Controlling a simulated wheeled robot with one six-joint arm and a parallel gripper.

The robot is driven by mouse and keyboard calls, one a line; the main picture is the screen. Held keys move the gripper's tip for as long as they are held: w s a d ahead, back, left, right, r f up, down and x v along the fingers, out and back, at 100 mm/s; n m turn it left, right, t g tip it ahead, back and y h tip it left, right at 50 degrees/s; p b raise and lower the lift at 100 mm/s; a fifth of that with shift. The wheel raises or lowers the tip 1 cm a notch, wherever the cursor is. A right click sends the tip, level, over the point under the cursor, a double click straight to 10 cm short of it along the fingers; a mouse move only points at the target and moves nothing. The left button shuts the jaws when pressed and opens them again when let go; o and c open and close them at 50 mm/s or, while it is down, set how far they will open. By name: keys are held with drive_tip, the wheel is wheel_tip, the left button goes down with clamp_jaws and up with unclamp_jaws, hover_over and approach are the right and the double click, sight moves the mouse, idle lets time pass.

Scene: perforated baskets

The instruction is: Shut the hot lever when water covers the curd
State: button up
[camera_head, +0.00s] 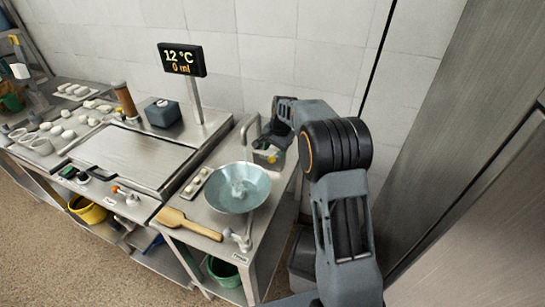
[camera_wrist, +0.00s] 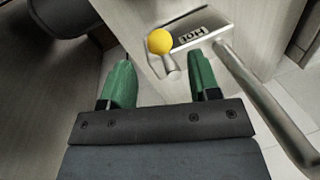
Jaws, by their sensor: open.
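The hot lever (camera_wrist: 168,65) has a yellow ball knob and sits beside a plate marked HOT (camera_wrist: 190,36) in the wrist view. My gripper (camera_wrist: 160,64) is open with green fingers, one on each side of the lever; I cannot tell whether they touch it. In the head view my gripper (camera_head: 268,148) is at the back right of the counter, largely hidden by my arm. A pale blue bowl (camera_head: 259,198) holds white curd (camera_head: 238,188), which shows in its middle. I cannot tell any water level. The display (camera_head: 182,60) reads 12 °C and 0 ml.
A metal pipe (camera_wrist: 265,105) runs close to the right finger in the wrist view. A wooden paddle (camera_head: 190,224) lies left of the bowl. A steel worktop (camera_head: 125,155) with several white pieces and cups stands farther left. A metal cabinet (camera_head: 460,130) is on the right.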

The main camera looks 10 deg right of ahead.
sight(273, 156)
drive_tip(key=shift+w+a+f, duration=0.15)
drive_tip(key=shift+f, duration=0.95)
drive_tip(key=shift+w+a+f, duration=0.15)
drive_tip(key=shift+f, duration=0.9)
clamp_jaws()
